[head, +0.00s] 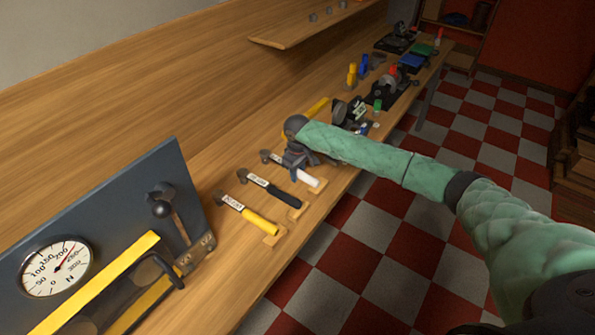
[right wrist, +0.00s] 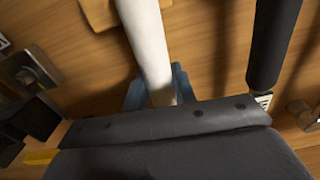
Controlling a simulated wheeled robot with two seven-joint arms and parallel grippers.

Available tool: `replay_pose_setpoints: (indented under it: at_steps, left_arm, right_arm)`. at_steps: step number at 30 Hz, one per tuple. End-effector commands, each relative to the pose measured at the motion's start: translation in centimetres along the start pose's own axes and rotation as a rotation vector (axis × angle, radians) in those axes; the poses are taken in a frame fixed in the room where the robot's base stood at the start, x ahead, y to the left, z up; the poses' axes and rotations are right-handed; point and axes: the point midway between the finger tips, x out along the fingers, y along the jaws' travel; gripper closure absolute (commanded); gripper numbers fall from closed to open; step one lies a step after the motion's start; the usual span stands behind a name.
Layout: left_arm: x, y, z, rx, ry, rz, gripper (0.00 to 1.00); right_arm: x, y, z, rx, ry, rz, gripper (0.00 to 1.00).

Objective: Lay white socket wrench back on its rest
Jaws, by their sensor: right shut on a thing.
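The white socket wrench (head: 308,179) is in my right gripper (head: 296,163), its head pointing to the back left and its white handle toward the bench's front edge. In the right wrist view the white handle (right wrist: 146,42) runs up from between the blue fingers of the right gripper (right wrist: 156,88), which are shut on it. The handle's far end is over a small wooden rest (head: 319,187), which also shows in the right wrist view (right wrist: 98,14). I cannot tell whether the handle touches it. My left gripper is not in view.
A black-handled tool (head: 281,195) and a yellow-handled tool (head: 258,221) lie beside it on their own rests. A gauge panel (head: 110,240) stands at the left. Several devices (head: 390,85) stand farther along the bench. A shelf (head: 310,25) hangs above.

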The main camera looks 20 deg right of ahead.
Motion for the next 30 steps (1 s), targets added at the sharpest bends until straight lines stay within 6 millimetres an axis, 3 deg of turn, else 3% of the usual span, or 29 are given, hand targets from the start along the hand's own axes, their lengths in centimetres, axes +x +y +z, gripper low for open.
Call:
replay_pose_setpoints:
  at_steps: [8,9,12,30]
  left_arm:
    - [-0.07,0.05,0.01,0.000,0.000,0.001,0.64]
    - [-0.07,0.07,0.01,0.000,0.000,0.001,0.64]
    - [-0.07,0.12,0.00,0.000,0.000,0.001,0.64]
    - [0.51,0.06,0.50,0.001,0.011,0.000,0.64]
  right_arm:
    - [0.01,0.00,-0.06,0.000,0.002,0.000,1.00]
    - [0.00,0.00,-0.06,0.000,0.002,0.000,0.68]
    - [0.01,-0.01,-0.06,0.000,0.001,0.000,0.48]
    - [0.07,-0.02,-0.03,0.000,0.001,0.000,0.48]
